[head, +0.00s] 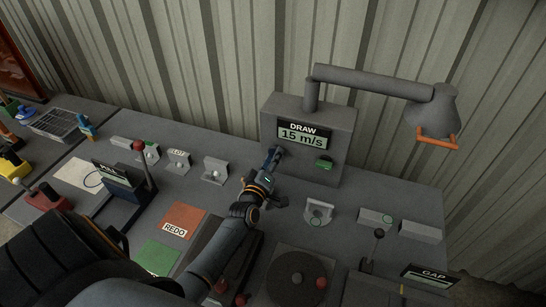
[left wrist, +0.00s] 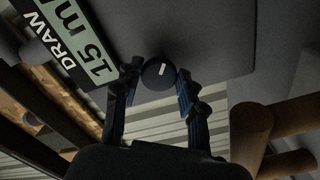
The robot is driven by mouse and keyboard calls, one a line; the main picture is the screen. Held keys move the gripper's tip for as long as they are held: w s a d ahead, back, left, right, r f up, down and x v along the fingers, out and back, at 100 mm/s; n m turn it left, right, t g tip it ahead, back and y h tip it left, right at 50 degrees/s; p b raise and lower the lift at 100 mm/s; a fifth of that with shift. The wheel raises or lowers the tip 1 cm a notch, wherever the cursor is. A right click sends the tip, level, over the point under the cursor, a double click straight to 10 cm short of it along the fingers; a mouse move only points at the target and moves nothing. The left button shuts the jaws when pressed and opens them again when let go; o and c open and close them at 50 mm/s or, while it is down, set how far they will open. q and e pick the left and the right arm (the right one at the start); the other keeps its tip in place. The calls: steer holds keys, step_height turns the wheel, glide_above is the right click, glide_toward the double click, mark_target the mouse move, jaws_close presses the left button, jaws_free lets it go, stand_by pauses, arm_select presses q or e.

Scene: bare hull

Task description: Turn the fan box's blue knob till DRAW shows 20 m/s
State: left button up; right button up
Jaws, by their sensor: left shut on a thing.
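The grey fan box (head: 341,122) stands at the back of the bench against the ribbed wall. Its display (head: 302,135) is labelled DRAW and reads 15 m/s; part of it also shows in the left wrist view (left wrist: 72,40). My left gripper (head: 273,160) is at the box's front face, below the left part of the display. In the left wrist view, its fingers (left wrist: 158,78) are shut on the round knob (left wrist: 158,73), one on each side. The knob looks dark there, with a white pointer mark. In the head view the gripper hides the knob.
A green switch (head: 324,163) sits right of my gripper on the box. A lever (head: 145,165), an orange REDO pad (head: 182,221) and a green pad (head: 157,257) lie left.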

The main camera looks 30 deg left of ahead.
arm_select(q)
steer(key=m, duration=0.6)
steer(key=shift+a+p, duration=0.1)
steer(key=shift+p, duration=0.25)
steer(key=shift+m, duration=0.3)
steer(key=o, duration=1.1)
steer(key=shift+f, duration=0.1)
step_height(320, 180, up, 10)
steer(key=shift+r, duration=0.1)
